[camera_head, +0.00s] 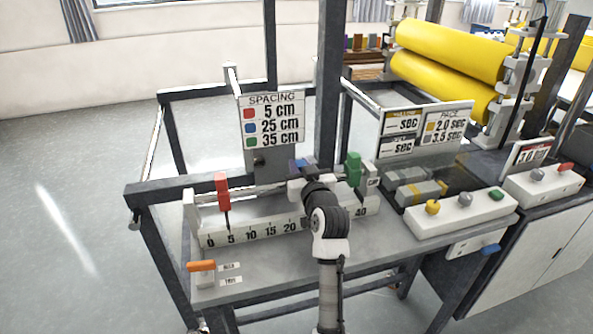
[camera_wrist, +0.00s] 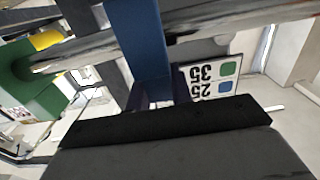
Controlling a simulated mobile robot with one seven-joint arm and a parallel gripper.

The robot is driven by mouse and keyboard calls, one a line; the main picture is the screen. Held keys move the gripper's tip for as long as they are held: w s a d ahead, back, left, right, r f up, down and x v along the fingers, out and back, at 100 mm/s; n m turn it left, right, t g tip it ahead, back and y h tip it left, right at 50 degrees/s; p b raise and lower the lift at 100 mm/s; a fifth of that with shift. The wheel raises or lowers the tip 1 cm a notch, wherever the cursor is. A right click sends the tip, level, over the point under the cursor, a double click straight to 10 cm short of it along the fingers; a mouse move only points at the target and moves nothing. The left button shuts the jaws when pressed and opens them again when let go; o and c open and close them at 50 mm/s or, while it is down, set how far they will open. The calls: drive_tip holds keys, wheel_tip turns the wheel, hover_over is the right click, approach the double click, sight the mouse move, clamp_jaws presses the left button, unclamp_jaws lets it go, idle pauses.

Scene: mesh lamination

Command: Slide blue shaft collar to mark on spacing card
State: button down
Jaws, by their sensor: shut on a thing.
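The blue shaft collar (camera_wrist: 140,40) is on the metal rod (camera_wrist: 225,22) in the wrist view; in the head view only a blue-purple top (camera_head: 297,164) shows behind my wrist. My gripper (camera_head: 299,180) is shut on this collar. The dark gripper body fills the bottom of the wrist view. The spacing card (camera_head: 287,101) reads red 5 cm, blue 25 cm, green 35 cm. The white scale (camera_head: 241,237) below the rod shows 0 to 20 and 40; my arm hides the marks around 25, and the collar's pointer is hidden.
The red collar (camera_head: 222,190) has its pointer near 5 on the scale. The green collar (camera_head: 354,168) is on the rod to the right of my gripper. An orange lever (camera_head: 201,266) is at front left. A control box (camera_head: 462,213) and yellow rollers (camera_head: 448,52) are to the right.

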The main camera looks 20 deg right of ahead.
drive_tip(key=shift+d+r, duration=0.1)
drive_tip(key=shift+d, duration=0.15)
drive_tip(key=c, duration=1.2)
unclamp_jaws()
drive_tip(key=shift+d, duration=0.15)
drive_tip(key=shift+c, duration=0.2)
drive_tip(key=shift+s, duration=0.1)
drive_tip(key=shift+s, duration=0.3)
drive_tip(key=s+b, duration=0.4)
drive_tip(key=s, duration=0.9)
